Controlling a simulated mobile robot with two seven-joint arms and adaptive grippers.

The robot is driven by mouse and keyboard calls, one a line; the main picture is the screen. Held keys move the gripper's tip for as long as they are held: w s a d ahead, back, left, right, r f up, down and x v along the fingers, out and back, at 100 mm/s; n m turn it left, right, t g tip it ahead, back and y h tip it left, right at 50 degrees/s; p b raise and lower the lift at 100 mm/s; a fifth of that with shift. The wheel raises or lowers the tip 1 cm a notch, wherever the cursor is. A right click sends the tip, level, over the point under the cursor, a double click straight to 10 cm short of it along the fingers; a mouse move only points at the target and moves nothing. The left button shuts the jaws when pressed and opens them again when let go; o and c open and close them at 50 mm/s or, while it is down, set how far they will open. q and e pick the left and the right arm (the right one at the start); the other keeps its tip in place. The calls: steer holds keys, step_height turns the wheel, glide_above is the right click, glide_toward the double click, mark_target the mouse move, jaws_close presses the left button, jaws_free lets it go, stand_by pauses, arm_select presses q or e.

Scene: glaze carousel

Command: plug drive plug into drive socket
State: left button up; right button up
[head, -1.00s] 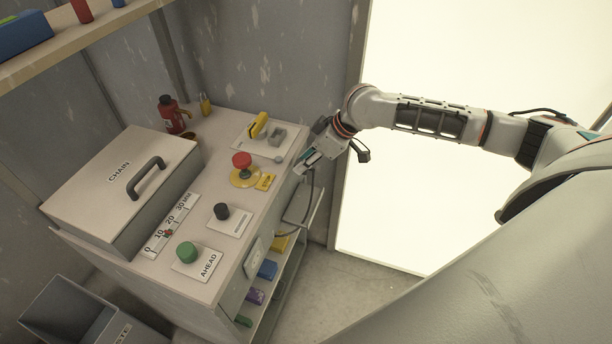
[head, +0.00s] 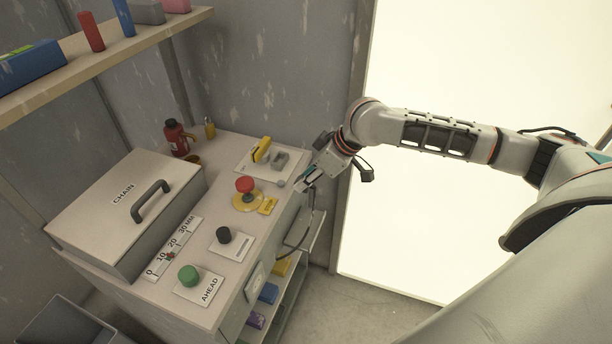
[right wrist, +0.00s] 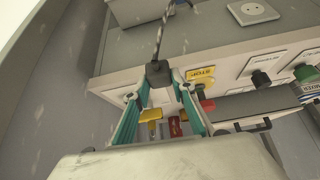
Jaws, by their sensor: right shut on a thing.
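My right gripper (head: 308,180) is beside the far right corner of the cabinet top in the head view. In the right wrist view its teal fingers (right wrist: 158,88) are shut on the drive plug (right wrist: 158,70), a small dark block with a cable (right wrist: 162,35) leading away from its far end. In the head view the cable (head: 308,225) hangs down along the cabinet's front. The drive socket (right wrist: 253,12) is a white plate with a round recess in the right wrist view, apart from the plug. It also shows low on the cabinet front in the head view (head: 256,281). My left gripper is not in view.
The cabinet top (head: 205,232) carries a red stop button (head: 246,184), a black knob (head: 223,235), a green button (head: 188,275) and a yellow-handled switch (head: 261,149). Floor right is clear.

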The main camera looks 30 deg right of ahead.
mark_target(307, 193)
steer(key=s+a+r+m+t+h, duration=0.1)
steer(key=s+a+r+m+h, duration=0.2)
steer(key=s+r+m, duration=0.4)
steer(key=s+r+h, duration=0.1)
steer(key=s, duration=0.3)
steer(key=shift+a+m, duration=0.35)
steer(key=shift+m, duration=0.05)
